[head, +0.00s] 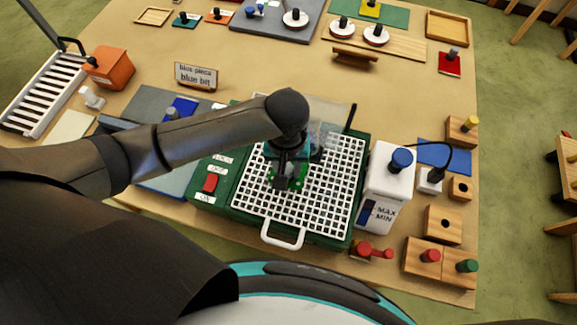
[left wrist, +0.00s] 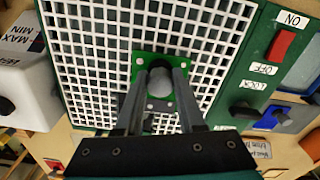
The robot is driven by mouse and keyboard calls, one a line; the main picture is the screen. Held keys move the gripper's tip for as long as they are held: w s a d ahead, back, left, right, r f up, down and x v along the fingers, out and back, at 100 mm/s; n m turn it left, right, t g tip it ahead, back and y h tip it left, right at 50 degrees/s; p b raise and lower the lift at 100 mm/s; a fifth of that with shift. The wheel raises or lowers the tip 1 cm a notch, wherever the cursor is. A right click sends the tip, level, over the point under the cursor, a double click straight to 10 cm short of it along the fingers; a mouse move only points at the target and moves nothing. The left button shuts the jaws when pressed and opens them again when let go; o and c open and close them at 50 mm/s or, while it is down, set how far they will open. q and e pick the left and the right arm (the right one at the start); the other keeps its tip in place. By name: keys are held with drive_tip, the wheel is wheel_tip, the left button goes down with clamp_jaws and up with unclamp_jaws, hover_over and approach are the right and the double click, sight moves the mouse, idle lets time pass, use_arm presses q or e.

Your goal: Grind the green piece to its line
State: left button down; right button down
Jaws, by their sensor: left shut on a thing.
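The green piece (head: 299,178) is a small flat plate with a grey knob, over the white grid (head: 334,192) of the grinder. My left gripper (head: 287,174) reaches down over the grid and is shut on the knob. In the left wrist view the two fingers (left wrist: 159,84) flank the grey knob, with the green plate (left wrist: 143,70) under it. I cannot tell whether the plate touches the grid. The arm and hand hide the grinding part and some of the piece; its line cannot be made out. My right gripper is not in view.
The green grinder body has a red switch (head: 210,183) at its left and a clear shield (head: 328,113) at the back. A white water tank (head: 388,187) with a blue knob stands right of it. Wooden blocks (head: 442,224) with pegs lie further right.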

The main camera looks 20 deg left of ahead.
use_arm(q)
drive_tip(key=shift+d, duration=0.1)
drive_tip(key=shift+d, duration=0.4)
drive_tip(key=shift+s+a, duration=0.15)
drive_tip(key=shift+s, duration=1.9)
drive_tip(key=shift+c, duration=2.2)
unclamp_jaws()
wheel_tip(320, 180, up, 15)
